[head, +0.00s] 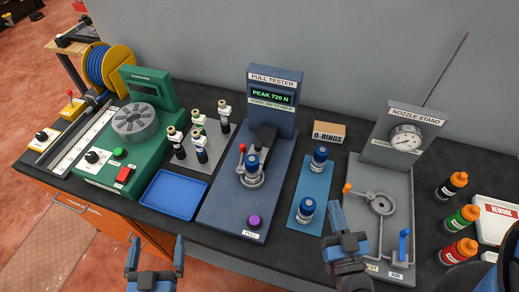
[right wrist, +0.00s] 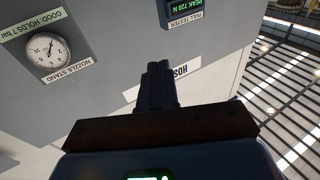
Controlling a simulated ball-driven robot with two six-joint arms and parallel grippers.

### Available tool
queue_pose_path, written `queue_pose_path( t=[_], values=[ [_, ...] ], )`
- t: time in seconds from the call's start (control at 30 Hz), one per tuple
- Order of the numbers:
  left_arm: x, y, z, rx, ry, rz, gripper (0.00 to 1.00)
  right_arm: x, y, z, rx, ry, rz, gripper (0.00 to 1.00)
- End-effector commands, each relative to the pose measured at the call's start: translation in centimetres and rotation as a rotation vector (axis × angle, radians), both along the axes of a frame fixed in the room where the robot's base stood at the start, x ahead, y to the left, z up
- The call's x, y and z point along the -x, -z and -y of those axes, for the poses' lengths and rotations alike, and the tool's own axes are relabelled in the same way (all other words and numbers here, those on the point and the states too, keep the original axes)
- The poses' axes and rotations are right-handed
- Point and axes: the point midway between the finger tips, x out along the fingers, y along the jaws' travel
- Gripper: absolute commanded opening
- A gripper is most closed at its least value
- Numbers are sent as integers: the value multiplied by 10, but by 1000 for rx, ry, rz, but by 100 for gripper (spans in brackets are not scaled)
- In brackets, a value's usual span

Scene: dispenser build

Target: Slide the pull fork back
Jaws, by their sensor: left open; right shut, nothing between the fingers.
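The pull tester (head: 270,105) stands in the middle of the table in the head view, its display reading "PEAK 720 N". On its bed a blue-topped fitting (head: 252,162) sits upright in a grey round holder, beside a red-knobbed lever (head: 242,149). A dark block (head: 265,137), perhaps the pull fork, is just behind the fitting; the fork's prongs cannot be made out. My left gripper (head: 155,242) is open and empty in front of the table. My right gripper (head: 339,215) is shut and empty, right of the tester; its closed fingers also show in the right wrist view (right wrist: 158,80).
A purple button (head: 254,221) is at the tester's front. A blue plate (head: 311,195) with two blue-topped fittings lies to its right, then the nozzle stand (head: 398,165). An empty blue tray (head: 174,194) and a plate of several fittings are to its left.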

Motion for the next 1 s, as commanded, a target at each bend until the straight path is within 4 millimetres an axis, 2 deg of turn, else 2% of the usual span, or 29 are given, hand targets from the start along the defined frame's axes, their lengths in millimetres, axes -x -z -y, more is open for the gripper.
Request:
queue_pose_path(
  t=[0.03, 0.2, 0.6, 0.8, 1.0],
  values=[
    [0, -4, 0, 0, 0, 0, 100, -15, -16, -4, -4, -12, 49, 0],
    [0, -11, 0, 0, 0, 0, 100, -64, -52, -20, -11, -53, 128, 0],
    [0, -26, 0, 0, 0, 0, 100, -176, -107, -74, 140, -141, 35, 0],
    [0, -32, 0, 0, 0, 0, 100, -215, -124, -106, 291, -208, -91, 0],
    [0, -36, 0, 0, 0, 0, 100, -233, -127, -130, 466, -297, -242, 0]
  ],
)
